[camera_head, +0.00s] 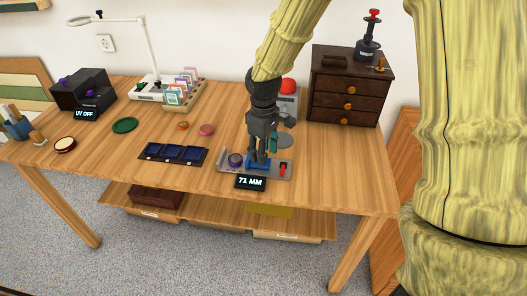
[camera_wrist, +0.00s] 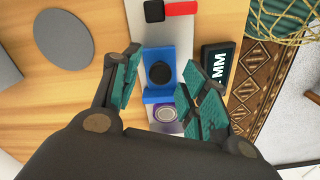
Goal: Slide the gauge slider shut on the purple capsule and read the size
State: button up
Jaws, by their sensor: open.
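The gauge (camera_head: 274,175) is a grey plate near the front edge of the wooden table. Its blue slider (camera_head: 260,168) has a black knob, clear in the wrist view (camera_wrist: 159,73). The round purple capsule (camera_head: 235,159) lies on the gauge to the left of the slider; the wrist view shows it (camera_wrist: 165,114) close by the slider, and I cannot tell if they touch. The display (camera_head: 250,183) in front reads 71 MM. My gripper (camera_head: 259,158) is down at the slider. In the wrist view its open fingers (camera_wrist: 162,60) stand either side of the knob, apparently with gaps.
A dark blue tray (camera_head: 172,153) with compartments lies left of the gauge. Behind my gripper stands a device with a red dome (camera_head: 288,86). A dark drawer chest (camera_head: 346,88) stands at the back right. The table's front edge is close to the gauge.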

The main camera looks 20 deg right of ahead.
jog(key=shift+f, duration=0.25)
jog(key=c, duration=0.8)
jog(key=shift+a+r, duration=0.1)
jog(key=shift+w+a+p, duration=0.25)
jog(key=shift+p, duration=0.1)
jog(key=shift+w+a+p, duration=0.55)
jog(key=shift+w+a, duration=0.15)
jog(key=shift+a, duration=0.4)
